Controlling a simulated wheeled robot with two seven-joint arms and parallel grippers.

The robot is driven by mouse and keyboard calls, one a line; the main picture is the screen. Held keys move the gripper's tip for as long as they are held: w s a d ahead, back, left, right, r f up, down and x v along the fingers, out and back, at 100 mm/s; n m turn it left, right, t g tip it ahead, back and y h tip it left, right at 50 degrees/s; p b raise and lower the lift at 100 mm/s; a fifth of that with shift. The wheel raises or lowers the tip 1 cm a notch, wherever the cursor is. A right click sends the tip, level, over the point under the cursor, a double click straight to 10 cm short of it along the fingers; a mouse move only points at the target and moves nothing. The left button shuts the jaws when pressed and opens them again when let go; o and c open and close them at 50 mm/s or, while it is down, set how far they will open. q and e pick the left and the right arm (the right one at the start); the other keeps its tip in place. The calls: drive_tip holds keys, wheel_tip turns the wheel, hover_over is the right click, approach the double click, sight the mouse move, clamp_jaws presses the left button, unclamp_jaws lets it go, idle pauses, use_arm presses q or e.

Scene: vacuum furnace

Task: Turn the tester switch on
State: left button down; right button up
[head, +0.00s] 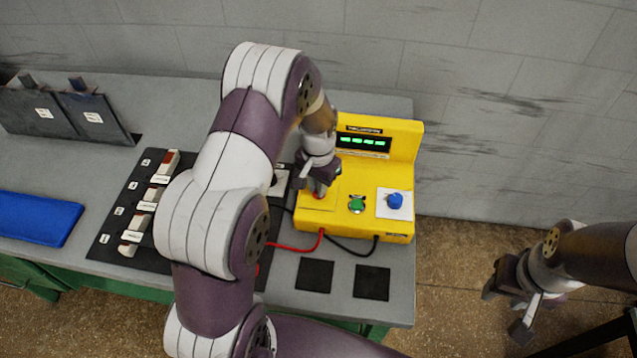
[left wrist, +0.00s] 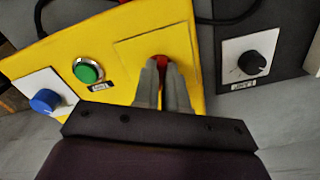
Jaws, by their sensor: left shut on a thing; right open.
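The yellow tester (head: 361,212) stands on the workbench, with a lit green display (head: 362,143) on its raised back. My left gripper (head: 318,190) is over the left part of its top panel. In the left wrist view the left gripper (left wrist: 168,68) is shut on a small red switch (left wrist: 162,60) set in a square plate; its fingers hide most of it. A green button (head: 357,204) and a blue knob (head: 394,201) on a white plate sit to the right of it. My right gripper (head: 510,300) is open and empty, right of the bench.
A dark box with a black knob (left wrist: 252,63) is beside the tester, mostly hidden by my left arm in the head view. Red and black leads come from the tester's front. Two black pads (head: 315,275), a blue tray (head: 38,218) and a black mat (head: 105,243) with labelled parts lie on the bench.

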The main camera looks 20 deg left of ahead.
use_arm(q)
drive_tip(key=shift+w+r+m, duration=0.1)
drive_tip(key=shift+r+m, duration=0.05)
drive_tip(key=shift+m, duration=0.25)
drive_tip(key=c, duration=1.2)
unclamp_jaws()
drive_tip(key=shift+c, duration=0.2)
drive_tip(key=shift+o, duration=0.3)
wheel_tip(320, 180, up, 13)
drive_tip(key=b, duration=0.2)
drive_tip(key=shift+f, duration=0.2)
